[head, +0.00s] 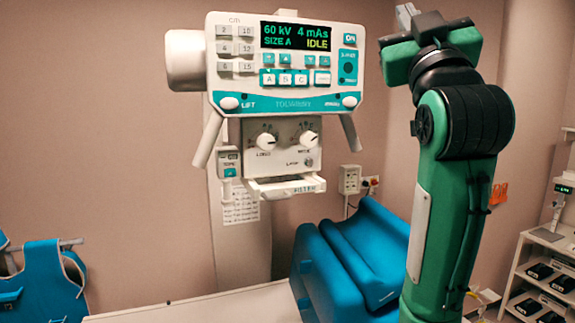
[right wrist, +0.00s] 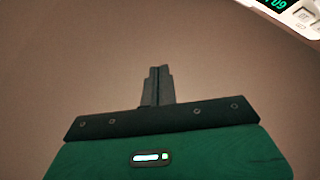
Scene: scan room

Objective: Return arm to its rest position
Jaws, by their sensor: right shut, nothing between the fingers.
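My right arm, green and black, rises along the right side of the head view. Its gripper (head: 405,15) is at the top of that view, to the right of the X-ray unit's control panel (head: 290,62) and apart from it. The panel's lit display reads 60 kV, 4 mAs, SIZE A, IDLE. A corner of the panel also shows at the top right of the right wrist view (right wrist: 290,12). My left gripper is not in view.
Below the panel are a knob box (head: 282,145) and a filter tray (head: 285,188). A blue apron (head: 45,285) hangs at the left. A shelf (head: 545,262) with dark items stands at the right.

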